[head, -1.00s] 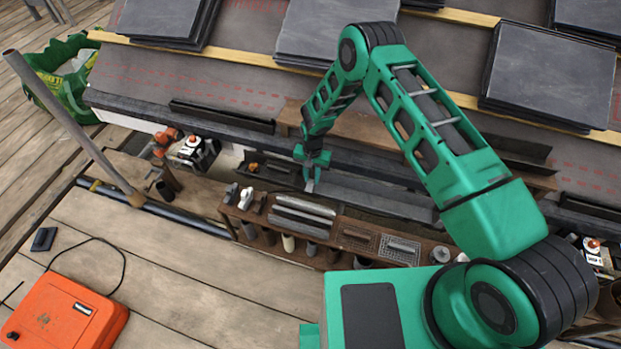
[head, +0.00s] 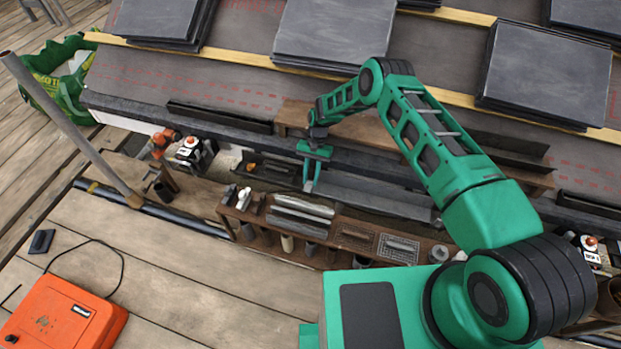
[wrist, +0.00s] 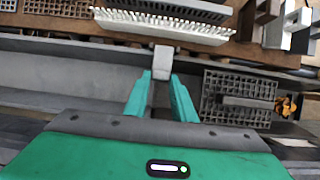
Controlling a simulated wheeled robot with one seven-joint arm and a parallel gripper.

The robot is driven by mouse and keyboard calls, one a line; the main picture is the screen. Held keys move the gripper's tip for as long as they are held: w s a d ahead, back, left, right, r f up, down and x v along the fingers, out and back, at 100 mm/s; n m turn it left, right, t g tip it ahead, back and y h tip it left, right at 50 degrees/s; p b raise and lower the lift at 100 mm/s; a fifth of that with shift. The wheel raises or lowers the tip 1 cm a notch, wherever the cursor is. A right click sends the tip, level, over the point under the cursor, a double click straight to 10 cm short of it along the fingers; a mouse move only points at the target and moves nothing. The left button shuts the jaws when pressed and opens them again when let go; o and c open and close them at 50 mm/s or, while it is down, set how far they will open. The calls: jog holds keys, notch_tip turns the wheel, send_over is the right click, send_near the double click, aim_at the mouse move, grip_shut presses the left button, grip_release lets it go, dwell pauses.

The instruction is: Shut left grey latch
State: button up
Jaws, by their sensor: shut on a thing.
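My gripper (head: 309,184) is over the workbench trough, near the left end of a long grey channel (head: 375,194). In the wrist view my gripper (wrist: 160,82) has its two green fingers on either side of a light grey block (wrist: 163,62), and it is shut on it. The block sticks out past the fingertips toward the tool rack. I cannot tell whether this block is the grey latch or a loose piece. No other part is clearly a latch; a small machine (head: 193,152) with an orange knob stands at the left, its details too small to read.
A brown rack (head: 340,235) with brushes, grids and grey and white blocks stands in front of my gripper. A dark gridded tray (wrist: 237,97) lies beside the fingers. Slate stacks (head: 335,32) lie on the roof behind. An orange case (head: 65,312) sits on the planks.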

aim_at(308, 184)
jog(key=shift+w+r, duration=0.1)
jog(key=shift+w, duration=0.2)
jog(key=o, duration=1.1)
jog(key=shift+c, duration=0.2)
jog(key=shift+s, duration=0.15)
jog(key=s+a+r, duration=0.8)
jog(key=r, duration=0.2)
jog(key=shift+a+r, duration=0.2)
jog(key=shift+r, duration=0.15)
